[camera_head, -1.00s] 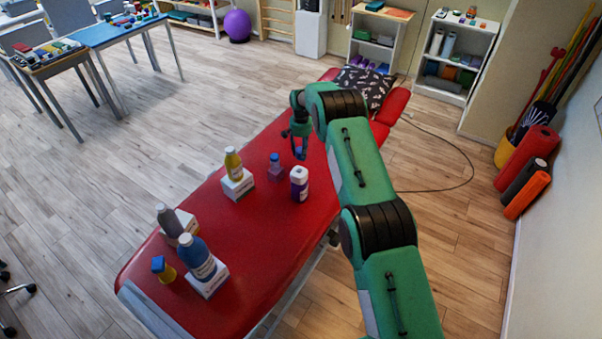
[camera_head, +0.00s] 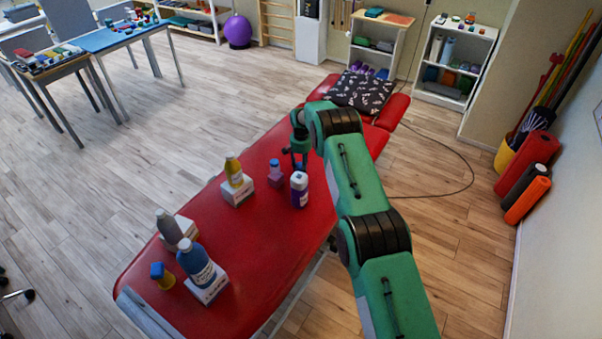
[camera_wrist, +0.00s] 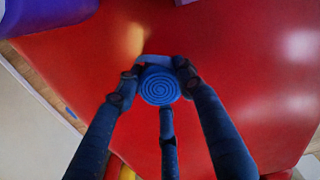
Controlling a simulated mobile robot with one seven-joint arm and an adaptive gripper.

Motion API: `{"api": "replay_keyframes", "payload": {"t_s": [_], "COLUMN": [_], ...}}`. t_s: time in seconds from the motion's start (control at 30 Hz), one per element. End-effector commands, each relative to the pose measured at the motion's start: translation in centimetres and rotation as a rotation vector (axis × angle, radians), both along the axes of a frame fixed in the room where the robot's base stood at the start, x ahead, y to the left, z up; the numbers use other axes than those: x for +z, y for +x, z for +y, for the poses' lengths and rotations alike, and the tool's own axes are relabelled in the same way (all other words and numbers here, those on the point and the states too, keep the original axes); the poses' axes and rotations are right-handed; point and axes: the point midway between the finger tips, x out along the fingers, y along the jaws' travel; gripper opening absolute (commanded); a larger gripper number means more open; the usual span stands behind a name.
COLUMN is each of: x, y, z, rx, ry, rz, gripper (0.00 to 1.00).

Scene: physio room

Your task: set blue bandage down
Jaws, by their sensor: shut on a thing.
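The blue bandage (camera_wrist: 160,88) is a roll with a spiral end, held between my gripper's fingertips in the wrist view. My gripper (camera_head: 298,159) is shut on it over the red treatment table (camera_head: 255,245). In the head view only a little of the bandage (camera_head: 299,167) shows, just behind a white and purple bottle (camera_head: 299,190). I cannot tell whether the bandage touches the table top. Bare red surface lies around it in the wrist view.
A yellow bottle (camera_head: 233,170), a grey bottle (camera_head: 169,226) and a blue bottle (camera_head: 195,262) stand with white boxes. A patterned pillow (camera_head: 360,91) lies at the far end.

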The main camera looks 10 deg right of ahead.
Motion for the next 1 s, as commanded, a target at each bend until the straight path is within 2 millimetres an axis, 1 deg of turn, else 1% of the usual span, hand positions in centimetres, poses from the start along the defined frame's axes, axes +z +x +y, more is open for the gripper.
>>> {"api": "replay_keyframes", "payload": {"t_s": [0.13,0.43,0.97,1.0], "x": [-0.6,-3.4,-4.1,-4.1], "y": [-0.1,0.0,0.0,0.0], "z": [0.0,0.0,0.0,0.0], "rx": [0.000,0.000,0.000,0.000], "ry": [-0.001,0.000,0.000,0.000], "rz": [0.001,0.000,0.000,0.000], "gripper": [0.12,0.12,0.12,0.42]}}
